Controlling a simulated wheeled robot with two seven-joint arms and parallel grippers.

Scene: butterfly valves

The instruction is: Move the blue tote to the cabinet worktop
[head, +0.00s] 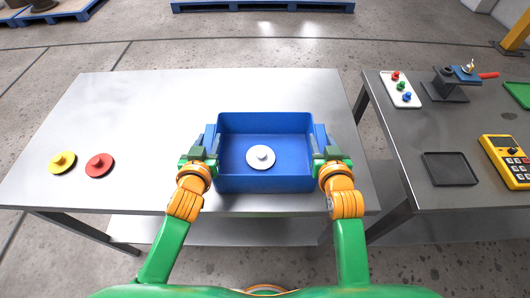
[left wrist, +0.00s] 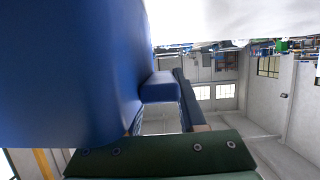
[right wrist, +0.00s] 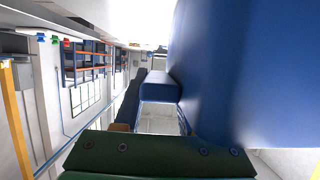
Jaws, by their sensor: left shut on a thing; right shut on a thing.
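The blue tote (head: 265,184) is at the right part of the light metal table (head: 120,120), with a white knobbed disc (head: 261,157) inside it. My left gripper (head: 209,143) is shut on the tote's left side handle, and my right gripper (head: 320,143) is shut on its right side handle. The tote's blue wall fills much of the left wrist view (left wrist: 70,70) and the right wrist view (right wrist: 225,70). The tote looks level; I cannot tell whether its base touches the table. The dark grey worktop (head: 440,135) stands to the right.
A yellow disc (head: 62,162) and a red disc (head: 99,165) lie on the table's left. The worktop holds a white tray with small knobs (head: 400,88), a valve fixture (head: 456,82), a black tray (head: 450,168) and a yellow device (head: 508,160). A gap separates table and worktop.

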